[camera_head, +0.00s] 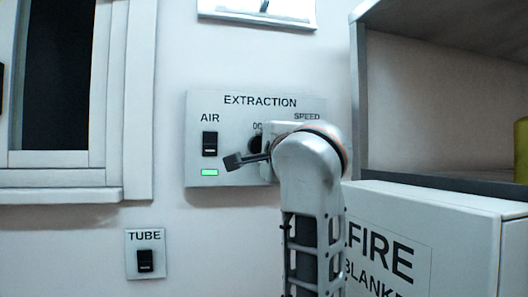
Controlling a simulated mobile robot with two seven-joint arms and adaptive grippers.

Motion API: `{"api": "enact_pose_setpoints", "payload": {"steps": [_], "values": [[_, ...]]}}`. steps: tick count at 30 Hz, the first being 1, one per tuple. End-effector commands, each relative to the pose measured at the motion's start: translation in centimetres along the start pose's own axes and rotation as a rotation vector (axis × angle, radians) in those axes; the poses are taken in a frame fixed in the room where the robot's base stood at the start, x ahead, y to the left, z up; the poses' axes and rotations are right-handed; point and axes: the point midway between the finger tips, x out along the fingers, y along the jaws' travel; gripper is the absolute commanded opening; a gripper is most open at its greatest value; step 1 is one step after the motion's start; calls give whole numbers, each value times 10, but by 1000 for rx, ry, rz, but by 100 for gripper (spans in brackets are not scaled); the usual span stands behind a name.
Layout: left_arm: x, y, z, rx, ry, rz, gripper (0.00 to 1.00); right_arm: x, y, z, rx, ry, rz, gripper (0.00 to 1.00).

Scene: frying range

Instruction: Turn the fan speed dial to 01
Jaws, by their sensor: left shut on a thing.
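The grey EXTRACTION panel (225,165) is on the wall in the middle of the view. One dark finger sticks out to the left below the dial; my wrist hides the other finger and the panel's right part. My right gripper is not in view.
The AIR switch (210,144) with a lit green lamp (209,172) is left of the dial. A TUBE switch (145,261) is lower left. A FIRE BLANKET box (470,215) and an open shelf (358,95) crowd the right side. A window frame (125,110) is at left.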

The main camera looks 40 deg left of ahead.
Motion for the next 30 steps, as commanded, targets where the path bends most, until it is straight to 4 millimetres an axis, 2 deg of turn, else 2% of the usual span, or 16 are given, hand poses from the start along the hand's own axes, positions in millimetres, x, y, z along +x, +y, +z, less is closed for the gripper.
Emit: {"api": "enact_pose_setpoints", "payload": {"steps": [18,19,21,30], "values": [[0,1,0,-41,-3,3,10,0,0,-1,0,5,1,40],[0,1,0,-41,-3,3,36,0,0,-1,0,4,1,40],[0,1,0,-41,-3,2,48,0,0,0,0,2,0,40],[0,0,0,-41,-3,1,48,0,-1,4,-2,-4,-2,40]]}}
